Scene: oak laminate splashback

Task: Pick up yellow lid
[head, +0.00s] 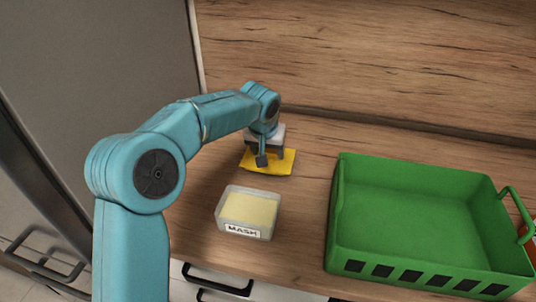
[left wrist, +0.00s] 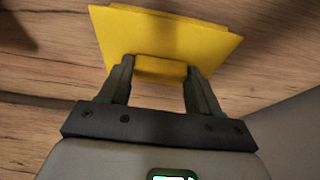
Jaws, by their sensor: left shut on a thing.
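The yellow lid (head: 284,163) is a flat, roughly square piece at the back of the wooden counter, behind the MASH container. In the left wrist view the lid (left wrist: 165,33) has a raised block on it, which sits between my finger tips. My left gripper (head: 267,157) reaches it from above and is shut on that raised block (left wrist: 161,66). I cannot tell whether the lid is resting on the counter or just above it. A clear container labelled MASH (head: 245,229), filled with something pale yellow, stands open in front of the lid. My right gripper is not in view.
A large green crate (head: 342,205) with a side handle stands empty on the right of the counter. A wood-grain splashback (head: 370,55) rises behind. A tall grey panel (head: 95,60) is on the left. Bare counter (head: 312,187) lies between container and crate.

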